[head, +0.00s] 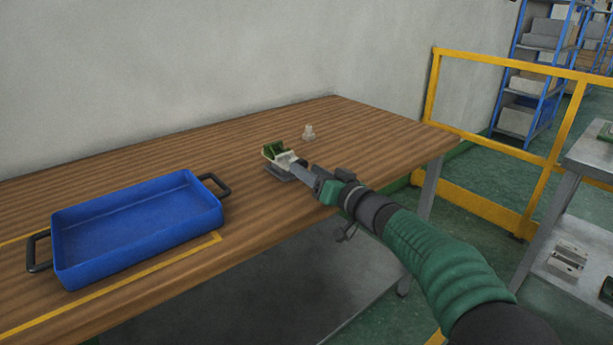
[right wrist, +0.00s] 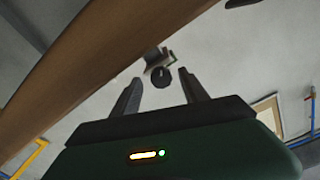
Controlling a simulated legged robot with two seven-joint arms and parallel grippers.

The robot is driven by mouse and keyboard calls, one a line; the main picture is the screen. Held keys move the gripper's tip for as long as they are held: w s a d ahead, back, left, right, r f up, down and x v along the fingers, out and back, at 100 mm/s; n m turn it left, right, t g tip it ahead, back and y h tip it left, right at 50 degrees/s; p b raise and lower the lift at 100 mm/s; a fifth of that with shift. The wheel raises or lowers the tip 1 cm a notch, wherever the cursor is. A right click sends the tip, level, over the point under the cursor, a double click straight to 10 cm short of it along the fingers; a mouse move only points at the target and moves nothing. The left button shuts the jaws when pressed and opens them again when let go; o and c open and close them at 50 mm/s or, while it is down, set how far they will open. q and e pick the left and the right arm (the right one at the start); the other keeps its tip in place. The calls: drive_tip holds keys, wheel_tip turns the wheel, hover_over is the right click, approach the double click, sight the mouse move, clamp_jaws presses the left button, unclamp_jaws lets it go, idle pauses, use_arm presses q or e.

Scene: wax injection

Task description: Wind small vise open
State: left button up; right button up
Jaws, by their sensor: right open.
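I cannot tell whether the fingers touch the knob. Part of the vise (right wrist: 155,57) shows behind the knob. My left gripper is not in view.
A blue tray (head: 140,227) with dark handles stands on the table (head: 372,124) at the left. A small pale object (head: 308,132) stands just behind the vise. A yellow rail (head: 433,85) and a grey bench (head: 592,160) are at the right. The table between tray and vise is clear.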

drive_tip(key=shift+w+a, duration=0.4)
drive_tip(key=shift+w, duration=0.15)
drive_tip(key=shift+c, duration=0.4)
clamp_jaws()
